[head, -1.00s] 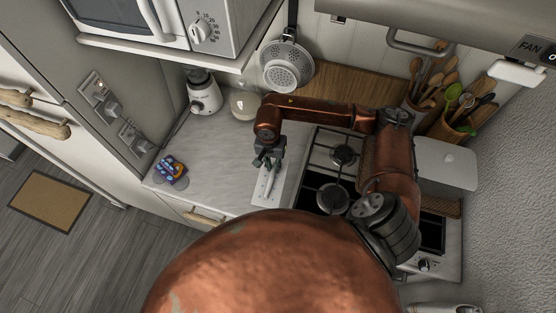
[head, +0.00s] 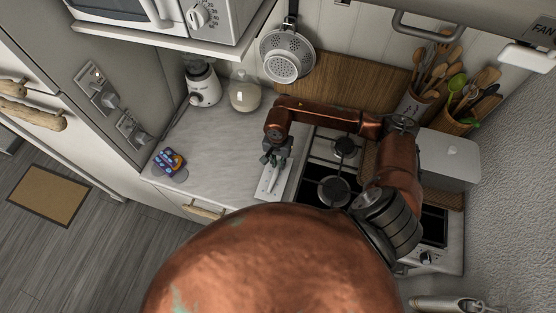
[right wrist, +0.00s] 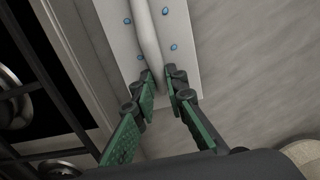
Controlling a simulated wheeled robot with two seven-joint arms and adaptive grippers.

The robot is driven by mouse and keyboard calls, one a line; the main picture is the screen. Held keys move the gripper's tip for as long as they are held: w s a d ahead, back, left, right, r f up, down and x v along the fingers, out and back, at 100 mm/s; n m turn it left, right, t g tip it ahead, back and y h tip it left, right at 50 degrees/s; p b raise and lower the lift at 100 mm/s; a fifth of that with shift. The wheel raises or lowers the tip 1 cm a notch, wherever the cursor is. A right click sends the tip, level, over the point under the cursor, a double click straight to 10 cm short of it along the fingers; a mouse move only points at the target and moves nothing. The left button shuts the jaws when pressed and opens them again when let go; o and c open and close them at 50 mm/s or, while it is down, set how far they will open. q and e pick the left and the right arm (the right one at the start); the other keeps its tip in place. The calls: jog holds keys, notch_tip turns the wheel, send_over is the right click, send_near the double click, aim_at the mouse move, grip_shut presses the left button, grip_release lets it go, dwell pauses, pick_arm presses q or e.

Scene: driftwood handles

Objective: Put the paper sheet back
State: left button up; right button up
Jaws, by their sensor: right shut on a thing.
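The paper sheet (head: 270,188) is white and lies in line with the counter's right part, beside the stove. In the right wrist view the sheet (right wrist: 124,30) shows blue spots and a raised white ridge down its middle. My right gripper (head: 275,161) is over the sheet's back end. In the right wrist view its green-padded fingers (right wrist: 162,82) are shut on the ridge from both sides. I cannot tell whether the sheet touches the counter. My left gripper is not in view.
The black stove (head: 318,190) is right of the sheet. A colourful packet (head: 169,161) lies at the counter's left. The counter (head: 215,150) between is clear. A colander (head: 285,55) hangs above.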

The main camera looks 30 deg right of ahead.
jog(key=shift+f, duration=0.3)
jog(key=shift+f+b, duration=0.55)
jog(key=shift+b, duration=0.15)
jog(key=o, duration=0.9)
notch_tip(320, 180, up, 12)
dwell(0.3)
